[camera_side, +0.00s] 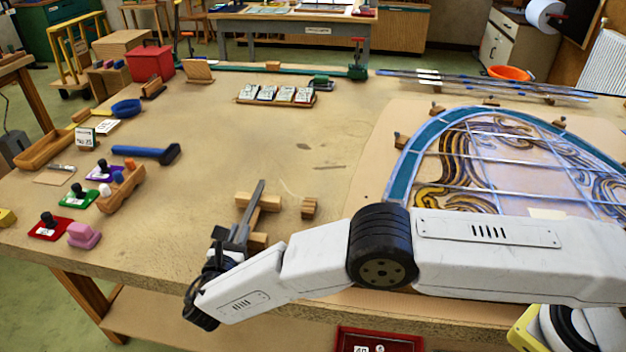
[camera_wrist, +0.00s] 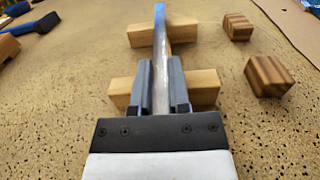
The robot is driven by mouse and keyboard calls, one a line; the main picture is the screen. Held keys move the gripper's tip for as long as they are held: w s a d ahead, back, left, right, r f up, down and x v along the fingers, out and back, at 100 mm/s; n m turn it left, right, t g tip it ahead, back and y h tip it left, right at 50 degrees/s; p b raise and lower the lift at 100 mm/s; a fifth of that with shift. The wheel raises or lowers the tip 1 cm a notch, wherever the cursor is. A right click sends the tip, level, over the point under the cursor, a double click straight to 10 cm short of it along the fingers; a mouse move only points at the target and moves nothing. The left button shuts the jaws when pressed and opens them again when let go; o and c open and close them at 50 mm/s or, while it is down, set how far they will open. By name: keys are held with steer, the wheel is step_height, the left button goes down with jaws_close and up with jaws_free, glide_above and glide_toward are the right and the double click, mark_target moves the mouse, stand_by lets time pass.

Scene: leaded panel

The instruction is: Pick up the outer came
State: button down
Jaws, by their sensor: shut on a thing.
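The outer came is a slim grey metal strip (camera_wrist: 161,60) lying across two wooden blocks. In the side view the came (camera_side: 257,199) rises away from my gripper over the same blocks. My gripper (camera_wrist: 162,85) has its two dark fingers on either side of the came, shut on it near its close end. In the side view my gripper (camera_side: 232,236) is low at the near block (camera_side: 257,241). The far block (camera_wrist: 148,33) is under the came's far part. I cannot tell whether the came still touches the blocks.
Small wooden blocks (camera_side: 309,208) stand just right of the came. The leaded panel (camera_side: 500,165) with its teal arched border lies to the right. A blue-handled hammer (camera_side: 145,152) and coloured stamps (camera_side: 78,196) lie to the left. The table's middle is mostly clear.

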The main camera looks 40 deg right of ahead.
steer(key=shift+r, duration=1.5)
steer(key=s+d+r, duration=0.5)
steer(key=s+r, duration=0.4)
steer(key=s, duration=0.3)
steer(key=shift+s+d+r, duration=0.35)
steer(key=shift+d, duration=0.05)
steer(key=shift+d, duration=0.1)
